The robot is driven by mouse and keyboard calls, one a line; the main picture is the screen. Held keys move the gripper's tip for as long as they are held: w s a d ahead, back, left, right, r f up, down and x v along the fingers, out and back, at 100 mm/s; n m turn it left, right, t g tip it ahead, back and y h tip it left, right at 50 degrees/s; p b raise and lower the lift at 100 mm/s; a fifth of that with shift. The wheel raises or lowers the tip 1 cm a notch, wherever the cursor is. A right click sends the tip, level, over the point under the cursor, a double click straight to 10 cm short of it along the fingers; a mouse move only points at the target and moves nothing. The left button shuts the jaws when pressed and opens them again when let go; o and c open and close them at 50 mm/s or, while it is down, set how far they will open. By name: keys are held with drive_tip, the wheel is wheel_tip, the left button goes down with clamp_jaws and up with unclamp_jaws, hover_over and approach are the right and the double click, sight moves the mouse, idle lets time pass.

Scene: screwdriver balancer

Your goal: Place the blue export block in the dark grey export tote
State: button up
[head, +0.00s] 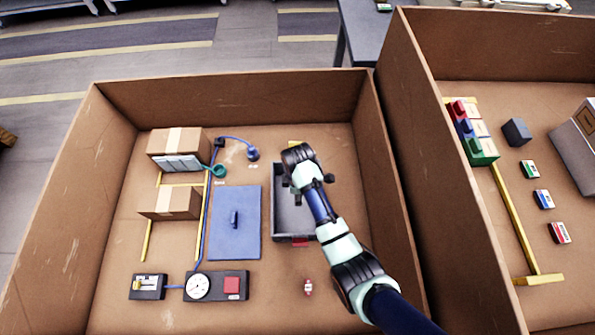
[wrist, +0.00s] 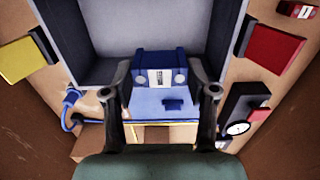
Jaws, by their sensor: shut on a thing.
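The blue export block (wrist: 158,76) sits between the two fingers of my gripper (wrist: 162,92) in the wrist view, which is shut on it. The block carries a white label on its near face. In the head view my gripper (head: 305,182) is over the dark grey export tote (head: 278,205), and the block cannot be made out there. The tote's grey inside (wrist: 100,35) shows behind the block in the wrist view. I cannot tell how high the block is above the tote floor.
A blue panel (head: 222,235) with a small handle lies left of the tote. Cartons (head: 180,142), a gauge box (head: 198,286) and a small switch box (head: 148,287) are farther left. Tall cardboard walls (head: 392,190) surround this area. A small red-and-white piece (head: 308,287) lies in front.

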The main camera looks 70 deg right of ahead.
wheel_tip(320, 180, down, 16)
drive_tip(key=b, duration=0.8)
drive_tip(key=shift+f, duration=0.2)
drive_tip(key=shift+r, duration=0.15)
drive_tip(key=o, duration=1)
wheel_tip(320, 180, up, 12)
drive_tip(key=p, duration=0.7)
